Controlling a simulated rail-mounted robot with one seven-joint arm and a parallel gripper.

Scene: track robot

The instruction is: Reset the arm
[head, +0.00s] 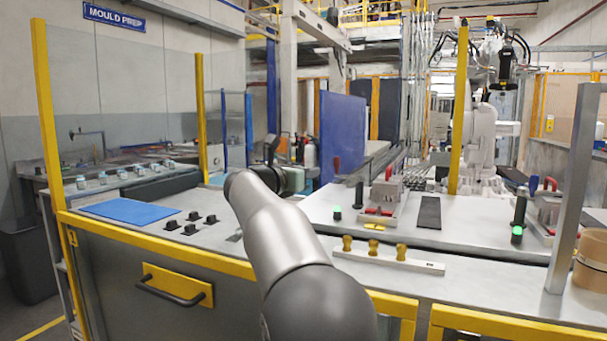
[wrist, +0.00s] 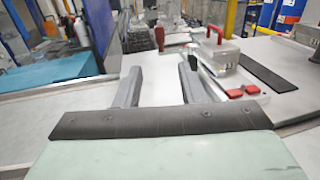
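My arm (head: 285,235) rises from the bottom middle of the head view and bends at the elbow over the bench. Its wrist end points away from the camera, and my gripper is mostly hidden there. In the wrist view my gripper (wrist: 160,70) shows two grey fingers standing apart, with nothing between them. The gripper is open and empty, above the pale metal worktop (head: 330,212).
A red-handled clamp fixture (head: 385,195) stands right of my arm; it also shows in the wrist view (wrist: 222,68). A rail with yellow knobs (head: 390,260) lies nearer. A blue mat (head: 130,212) and black blocks are left. Yellow posts (head: 459,110) edge the bench.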

